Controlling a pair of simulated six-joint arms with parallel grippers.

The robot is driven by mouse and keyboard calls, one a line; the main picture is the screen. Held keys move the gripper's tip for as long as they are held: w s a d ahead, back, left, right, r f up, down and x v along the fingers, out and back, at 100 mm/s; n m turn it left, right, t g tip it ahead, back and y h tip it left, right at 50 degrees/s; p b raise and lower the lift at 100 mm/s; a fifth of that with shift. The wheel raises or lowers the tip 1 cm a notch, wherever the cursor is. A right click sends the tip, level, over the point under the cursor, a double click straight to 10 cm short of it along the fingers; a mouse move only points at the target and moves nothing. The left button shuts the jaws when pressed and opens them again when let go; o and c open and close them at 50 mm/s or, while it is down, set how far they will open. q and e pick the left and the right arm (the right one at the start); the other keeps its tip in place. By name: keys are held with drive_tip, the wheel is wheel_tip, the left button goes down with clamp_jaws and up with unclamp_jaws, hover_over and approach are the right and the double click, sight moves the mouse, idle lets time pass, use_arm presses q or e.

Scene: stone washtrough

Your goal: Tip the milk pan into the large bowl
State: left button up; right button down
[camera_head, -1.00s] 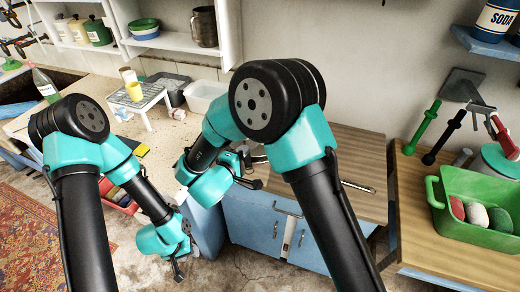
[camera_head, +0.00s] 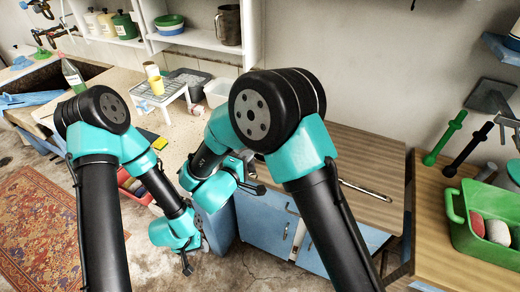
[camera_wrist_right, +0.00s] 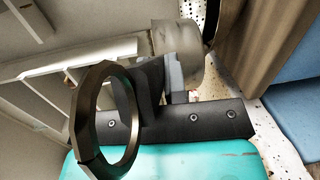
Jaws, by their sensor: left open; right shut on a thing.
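My right gripper (camera_head: 254,186) is at the front edge of the counter. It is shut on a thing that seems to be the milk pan. In the right wrist view a worn grey, round-sided piece (camera_wrist_right: 178,56) shows beyond the black finger, with a dark metal ring (camera_wrist_right: 105,120) nearer the camera. In the head view the pan is mostly hidden behind my right arm. My left gripper (camera_head: 187,265) is open and empty, low in front of the cabinet and pointing down. I cannot make out the large bowl; my right arm covers part of the counter.
A metal rod or handle (camera_head: 366,190) lies on the wooden counter (camera_head: 365,150). A green bin (camera_head: 475,238) is at right. Blue cabinets (camera_head: 265,222) stand below.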

drive_tip(key=shift+d+r+m+g+y, duration=0.3)
drive_tip(key=shift+r+m+y, duration=0.15)
drive_tip(key=shift+m, duration=0.25)
drive_tip(key=shift+d+r+m+y, duration=0.15)
drive_tip(key=shift+d+m+y, duration=0.1)
drive_tip(key=shift+m, duration=0.15)
drive_tip(key=shift+d+m, duration=0.1)
drive_tip(key=shift+m, duration=0.3)
drive_tip(key=shift+d+r+m+g+y, duration=0.2)
drive_tip(key=shift+d+m+g+y, duration=0.25)
drive_tip(key=shift+m+y, duration=0.25)
drive_tip(key=shift+d, duration=0.1)
idle(0.4)
